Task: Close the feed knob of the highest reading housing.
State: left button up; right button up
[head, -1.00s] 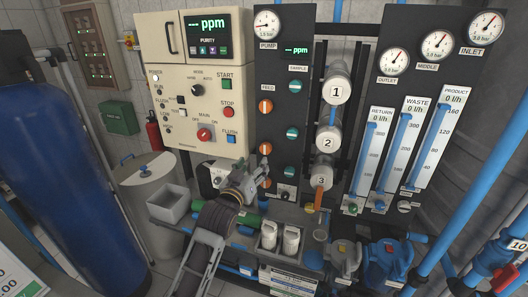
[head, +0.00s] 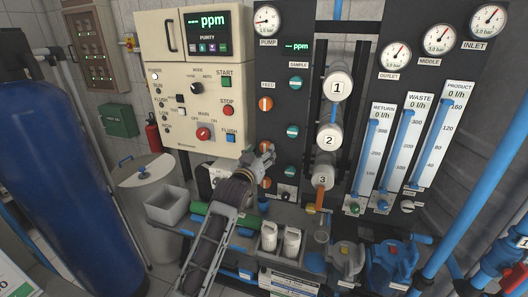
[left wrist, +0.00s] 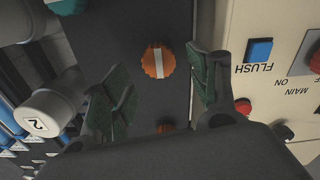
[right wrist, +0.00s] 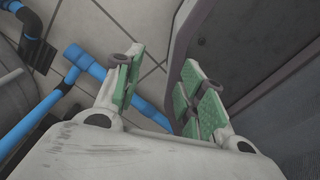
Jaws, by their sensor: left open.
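The top orange feed knob (head: 266,104) and the lowest one (head: 266,183) show on the black panel; my left gripper (head: 264,153) hides the middle one. Teal sample knobs (head: 292,131) stand to their right. In the left wrist view, upside down, an orange knob (left wrist: 158,62) with a pale stripe shows between the open fingers, apart from both; a second orange knob (left wrist: 165,129) is partly hidden. The panel's ppm display (head: 297,46) shows no readable number. My right gripper (right wrist: 160,88) is open and empty.
The beige control box (head: 178,115) with buttons adjoins the feed column on the left. A grey open bin (head: 172,205) and white bottles (head: 269,236) stand below. Flow meters (head: 412,140) are on the right. Blue pipes (right wrist: 95,65) show near my right gripper.

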aim_at(264, 148)
pick_arm(q)
jog(key=shift+w+d, duration=0.25)
jog(key=shift+w, duration=0.45)
jog(key=shift+b+x, duration=0.6)
jog(key=shift+x, duration=0.25)
jog(key=shift+w+d, duration=0.1)
jog(key=shift+w, duration=0.2)
pick_arm(e)
jog(key=d, duration=0.1)
jog(key=f, duration=0.1)
jog(key=d, duration=0.1)
jog(key=shift+w+d+f, duration=0.25)
jog(key=shift+w+d, duration=0.05)
jog(key=shift+w, duration=0.05)
pick_arm(q)
jog(key=shift+w, duration=0.1)
jog(key=shift+c, duration=0.4)
pick_arm(e)
jog(key=shift+s+a, duration=0.2)
pick_arm(q)
jog(key=c, duration=0.9)
pick_arm(e)
jog(key=shift+s, duration=0.1)
